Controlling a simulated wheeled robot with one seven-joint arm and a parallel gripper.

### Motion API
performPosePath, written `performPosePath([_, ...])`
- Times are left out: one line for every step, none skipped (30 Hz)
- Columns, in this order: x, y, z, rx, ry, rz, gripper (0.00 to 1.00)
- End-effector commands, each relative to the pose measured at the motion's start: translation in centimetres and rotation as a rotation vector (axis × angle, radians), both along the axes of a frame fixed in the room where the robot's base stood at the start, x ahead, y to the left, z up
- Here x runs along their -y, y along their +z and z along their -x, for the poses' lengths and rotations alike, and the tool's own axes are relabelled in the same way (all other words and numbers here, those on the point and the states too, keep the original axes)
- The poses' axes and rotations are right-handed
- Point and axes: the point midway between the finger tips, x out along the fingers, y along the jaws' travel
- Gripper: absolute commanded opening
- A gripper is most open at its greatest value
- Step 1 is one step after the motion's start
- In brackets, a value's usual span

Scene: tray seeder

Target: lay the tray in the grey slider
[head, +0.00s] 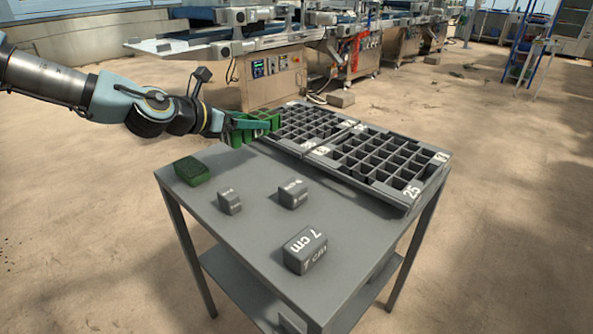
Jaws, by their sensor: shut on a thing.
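A green tray with open cells (262,121) is at the end of my arm, near the back left edge of the grey table. My gripper (229,128) is shut on the tray's left side; its fingertips are small and partly hidden. The tray looks roughly level and overlaps the left end of a grey cell tray in the picture; I cannot tell whether they touch. A flat grey plate (160,46) sticks out at the left end of the machine behind; I cannot tell for sure whether it is the grey slider.
The grey table (232,242) carries two grey cell trays (408,196), a dark green block (191,169), two small grey blocks (293,193) and a larger "7 cm" block (306,248). Machines with a control panel (272,67) stand behind. Floor is open at left.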

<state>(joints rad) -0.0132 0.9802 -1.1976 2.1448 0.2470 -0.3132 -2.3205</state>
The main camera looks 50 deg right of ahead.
Motion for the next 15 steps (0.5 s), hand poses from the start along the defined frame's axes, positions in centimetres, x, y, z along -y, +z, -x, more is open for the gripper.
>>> performPosePath([0.0,-1.0,0.1,-0.003,-0.001,-0.001,0.0])
performPosePath([0.0,-1.5,0.1,-0.003,-0.002,-0.001,0.0])
performPosePath([0.0,-2.3,0.2,-0.005,-0.002,-0.002,0.0])
performPosePath([0.0,-2.8,0.2,-0.003,-0.002,-0.001,0.0])
performPosePath([0.0,-3.4,0.1,-0.004,-0.002,-0.002,0.0])
performPosePath([0.0,-4.0,0.1,-0.003,-0.002,-0.001,0.0])
performPosePath([0.0,-4.5,0.2,-0.004,-0.002,-0.001,0.0])
performPosePath([0.0,-4.9,0.2,-0.003,-0.002,-0.001,0.0])
performPosePath([0.0,-5.2,0.1,-0.002,-0.001,0.0,0.0])
performPosePath([0.0,-5.4,0.1,-0.002,-0.001,0.0,0.0])
performPosePath([0.0,-5.6,0.1,-0.001,-0.001,0.0,0.0])
performPosePath([0.0,-5.9,0.1,-0.001,-0.001,0.0,0.0])
performPosePath([0.0,-6.1,0.0,-0.001,-0.001,0.0,0.0])
performPosePath([0.0,-6.3,0.1,-0.001,-0.001,0.0,0.0])
performPosePath([0.0,-6.8,0.1,-0.003,-0.001,0.0,0.0])
